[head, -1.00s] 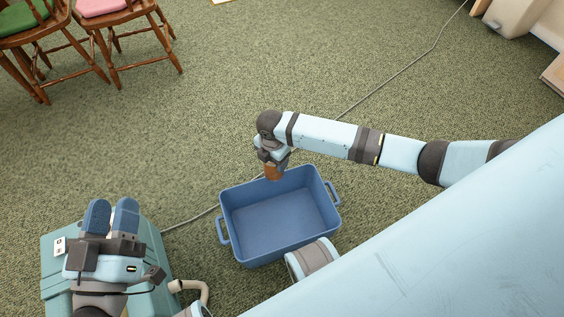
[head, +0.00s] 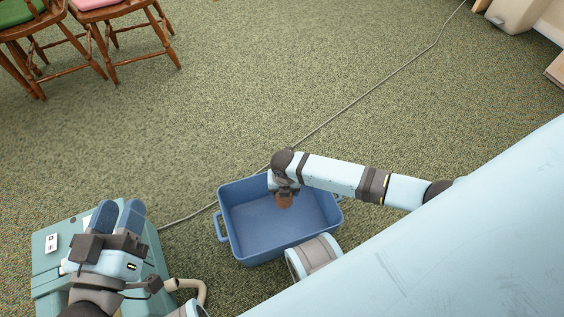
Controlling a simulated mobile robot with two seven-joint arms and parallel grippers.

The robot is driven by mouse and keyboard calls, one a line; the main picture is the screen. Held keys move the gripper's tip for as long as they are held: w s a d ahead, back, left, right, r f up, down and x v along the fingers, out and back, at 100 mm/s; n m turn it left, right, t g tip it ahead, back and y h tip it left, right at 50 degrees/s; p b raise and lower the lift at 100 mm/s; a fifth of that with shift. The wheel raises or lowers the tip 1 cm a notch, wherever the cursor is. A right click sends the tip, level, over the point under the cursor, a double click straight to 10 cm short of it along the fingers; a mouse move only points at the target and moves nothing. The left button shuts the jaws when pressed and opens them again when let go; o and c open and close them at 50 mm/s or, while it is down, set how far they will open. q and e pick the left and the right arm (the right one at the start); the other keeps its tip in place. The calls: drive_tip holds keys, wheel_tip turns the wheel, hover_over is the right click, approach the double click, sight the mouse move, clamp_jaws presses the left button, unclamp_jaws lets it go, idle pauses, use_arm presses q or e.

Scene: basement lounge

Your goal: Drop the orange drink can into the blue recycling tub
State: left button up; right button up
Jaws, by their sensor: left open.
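The blue recycling tub (head: 238,236) stands on the carpet in the middle of the head view, its floor bare where it shows. The orange drink can (head: 284,201) shows as a small orange-brown piece below my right gripper (head: 284,192). My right gripper points down over the tub's opening, near its far side, and is shut on the can. The fingers are mostly hidden by the wrist. I cannot tell how high the can is above the tub floor. My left gripper (head: 118,214) is open and empty, at the lower left, over a teal box.
The teal box (head: 48,268) with a beige hose (head: 198,290) is left of the tub. A grey cable (head: 335,115) runs across the carpet behind the tub. Wooden chairs (head: 118,38) stand at the far left.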

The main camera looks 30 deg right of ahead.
use_arm(q)
drive_tip(key=shift+f+m+g+b, duration=0.4)
drive_tip(key=shift+f+b, duration=0.45)
drive_tip(key=shift+f, duration=0.65)
use_arm(e)
drive_tip(key=shift+f, duration=1.25)
drive_tip(key=o, duration=1)
use_arm(q)
drive_tip(key=shift+r, duration=0.1)
use_arm(e)
drive_tip(key=shift+r, duration=0.15)
wheel_tip(320, 180, up, 14)
drive_tip(key=p, duration=0.6)
drive_tip(key=shift+f+p, duration=0.2)
drive_tip(key=shift+p, duration=0.1)
use_arm(q)
wheel_tip(320, 180, up, 8)
drive_tip(key=n+t, duration=0.1)
drive_tip(key=t, duration=0.2)
drive_tip(key=shift+s+a+r+n, duration=0.15)
drive_tip(key=shift+s+a+n, duration=0.05)
drive_tip(key=shift+n, duration=0.1)
